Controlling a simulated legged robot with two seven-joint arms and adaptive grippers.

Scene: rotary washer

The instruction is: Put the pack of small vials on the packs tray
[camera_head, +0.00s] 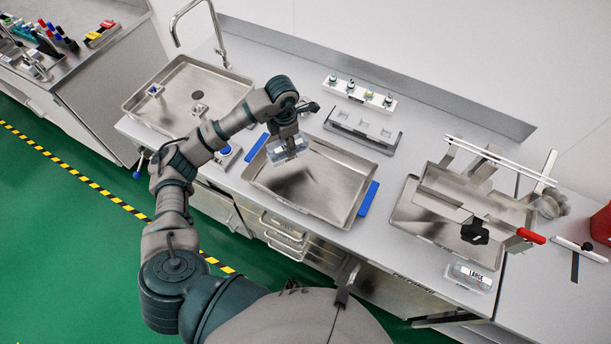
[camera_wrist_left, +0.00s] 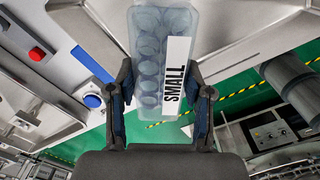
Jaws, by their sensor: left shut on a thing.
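My left gripper (camera_head: 288,134) is shut on a clear pack of small vials (camera_head: 287,150). It holds the pack over the left part of a metal tray with blue handles (camera_head: 322,199). In the left wrist view the pack (camera_wrist_left: 147,60) sits between the two fingers (camera_wrist_left: 160,100), and its white label reads SMALL. The tray is empty apart from a dark shadow on its floor. I cannot tell exactly how high the pack is above the tray. My right gripper does not show in either view.
A pack labelled LARGE (camera_head: 470,277) lies at the right, in front of the metal rotary washer (camera_head: 470,205). A white rack with several vials (camera_head: 359,94) and a grey holder (camera_head: 363,128) stand behind the tray. A sink (camera_head: 185,92) with a tap is at the left.

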